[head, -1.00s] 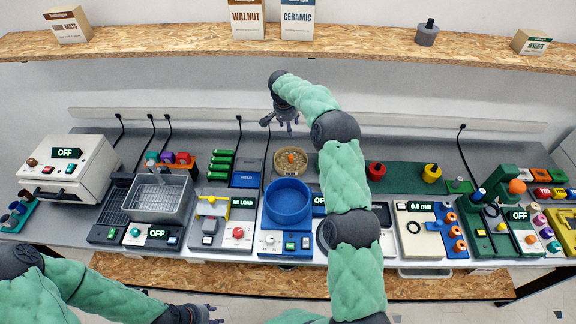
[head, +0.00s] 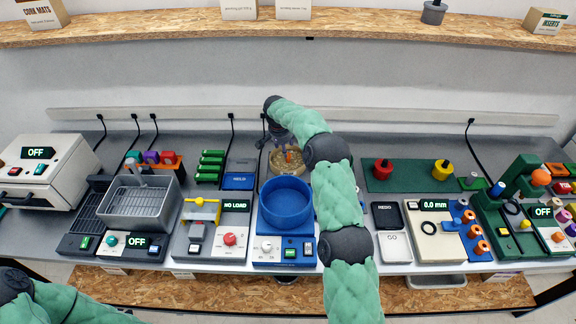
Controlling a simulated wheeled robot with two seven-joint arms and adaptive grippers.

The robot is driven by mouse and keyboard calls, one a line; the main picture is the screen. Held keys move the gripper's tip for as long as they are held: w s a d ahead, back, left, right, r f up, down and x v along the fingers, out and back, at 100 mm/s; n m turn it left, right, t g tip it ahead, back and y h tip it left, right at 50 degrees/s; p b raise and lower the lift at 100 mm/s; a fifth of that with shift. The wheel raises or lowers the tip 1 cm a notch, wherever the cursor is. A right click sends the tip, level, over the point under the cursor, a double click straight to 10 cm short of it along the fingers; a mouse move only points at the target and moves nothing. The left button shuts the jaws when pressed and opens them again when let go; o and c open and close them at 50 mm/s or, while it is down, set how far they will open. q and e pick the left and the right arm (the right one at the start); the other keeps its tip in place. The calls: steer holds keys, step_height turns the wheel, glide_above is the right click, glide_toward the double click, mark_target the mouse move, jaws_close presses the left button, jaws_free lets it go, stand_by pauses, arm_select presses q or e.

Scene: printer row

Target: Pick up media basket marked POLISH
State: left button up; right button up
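A round tan basket (head: 272,169) filled with tan media stands behind the blue bowl machine, near the back of the bench. I cannot read a POLISH mark on it. Something orange shows in its middle. My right gripper (head: 287,150) points down over this basket, its fingers at or just above the media. The fingers partly cover the basket, and I cannot tell whether they are open or touching it. Only my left arm shows at the lower left; its gripper is out of the picture.
A blue bowl (head: 286,203) on its machine stands in front of the basket. A green mat (head: 405,176) with red and yellow knobbed pieces lies at right. A shelf (head: 300,30) runs above.

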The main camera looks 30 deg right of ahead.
mark_target(288, 160)
steer(key=shift+d+b+x, duration=0.2)
steer(key=shift+x, duration=1.7)
steer(key=shift+d+b+x, duration=0.15)
steer(key=shift+x, duration=1.75)
steer(key=shift+s, duration=0.15)
steer(key=shift+c, duration=0.2)
jaws_close()
steer(key=shift+r, duration=0.1)
